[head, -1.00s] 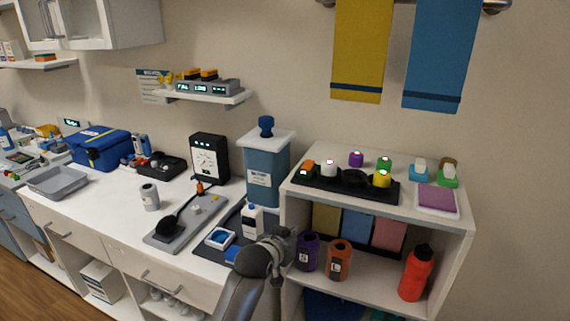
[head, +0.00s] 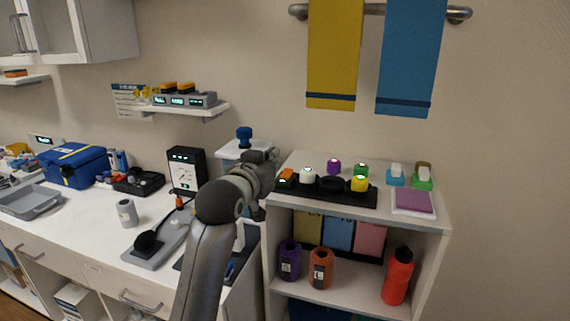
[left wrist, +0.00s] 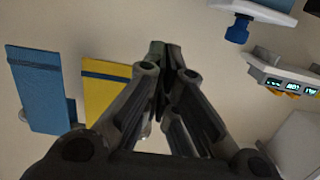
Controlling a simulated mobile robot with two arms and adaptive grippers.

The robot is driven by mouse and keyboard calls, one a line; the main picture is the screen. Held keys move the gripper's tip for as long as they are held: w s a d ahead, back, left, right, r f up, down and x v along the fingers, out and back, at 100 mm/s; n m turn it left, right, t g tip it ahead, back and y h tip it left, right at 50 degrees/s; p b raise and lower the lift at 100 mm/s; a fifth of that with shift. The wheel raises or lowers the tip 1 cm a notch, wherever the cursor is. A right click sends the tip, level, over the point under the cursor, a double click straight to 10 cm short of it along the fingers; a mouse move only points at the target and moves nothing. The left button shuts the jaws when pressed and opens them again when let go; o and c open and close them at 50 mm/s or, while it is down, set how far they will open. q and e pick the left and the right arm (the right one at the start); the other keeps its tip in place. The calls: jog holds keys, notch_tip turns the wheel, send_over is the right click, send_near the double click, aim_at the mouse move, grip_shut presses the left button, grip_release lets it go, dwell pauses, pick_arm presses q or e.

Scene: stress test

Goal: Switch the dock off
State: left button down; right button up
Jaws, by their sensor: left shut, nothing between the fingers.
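A grey unit with small lit displays (head: 185,100) and orange-yellow blocks on top sits on the small wall shelf; it looks like a charging dock. It also shows upside down at the right of the left wrist view (left wrist: 290,86). A black tray (head: 330,193) with several coloured, lit-topped pieces stands on the white shelf unit; I cannot tell which of the two is the dock. No switch is clearly visible.
A black meter box (head: 187,170) and a grey board with a black lever stand on the counter. Yellow (head: 332,60) and blue (head: 410,60) towels hang above the white shelf unit. The wall between is clear.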

pick_arm(q)
jog(key=p, duration=0.3)
send_over(285, 175)
jog(key=shift+s+f, duration=0.1)
jog(key=shift+f, duration=0.4)
notch_tip(285, 175, down, 3)
jog(key=shift+r, duration=0.1)
jog(key=shift+f, duration=0.65)
jog(key=shift+p, duration=0.35)
